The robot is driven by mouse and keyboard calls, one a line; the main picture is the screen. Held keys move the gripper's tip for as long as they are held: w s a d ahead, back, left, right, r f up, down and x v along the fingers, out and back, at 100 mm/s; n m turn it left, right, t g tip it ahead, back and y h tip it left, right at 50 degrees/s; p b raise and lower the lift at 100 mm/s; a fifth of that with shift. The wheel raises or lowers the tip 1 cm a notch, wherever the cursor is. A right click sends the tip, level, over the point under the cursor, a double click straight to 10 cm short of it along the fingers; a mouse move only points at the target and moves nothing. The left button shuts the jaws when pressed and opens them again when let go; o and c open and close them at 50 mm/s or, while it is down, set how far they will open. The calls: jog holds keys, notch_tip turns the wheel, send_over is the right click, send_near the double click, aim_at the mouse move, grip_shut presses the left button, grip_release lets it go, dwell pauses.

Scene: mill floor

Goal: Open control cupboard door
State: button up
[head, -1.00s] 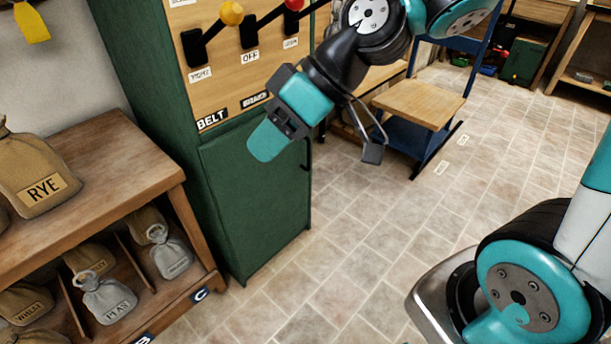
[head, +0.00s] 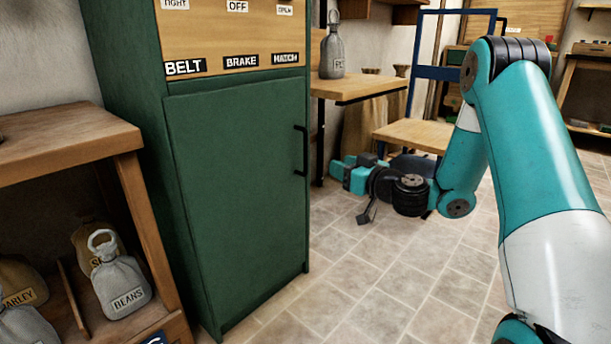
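The control cupboard is tall and green. Its lower door (head: 235,190) is flat green and looks closed flush in its frame. A black bar handle (head: 301,150) stands upright near the door's right edge. My gripper (head: 352,189) is to the right of the cupboard, apart from the handle and lower than it in the picture. One dark finger hangs down and the teal parts point left. I cannot make out the gap between the fingers, and nothing is clearly seen held in it.
A wooden shelf unit (head: 120,140) with several labelled sacks stands left of the cupboard. A wooden table (head: 365,86) with a grey sack (head: 332,55) is behind on the right. A wooden-topped blue stand (head: 415,133) is behind my arm. Tiled floor in front is clear.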

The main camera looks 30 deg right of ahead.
jog(key=d+f, duration=0.1)
jog(key=p, duration=1.2)
send_near(307, 150)
jog(key=shift+h, duration=0.3)
jog(key=w, duration=0.3)
jog(key=w+a, duration=0.1)
jog(key=w, duration=0.2)
jog(key=w+a+p, duration=0.1)
jog(key=w, duration=0.2)
jog(key=shift+w+a, duration=0.1)
jog(key=shift+w, duration=0.6)
grip_shut()
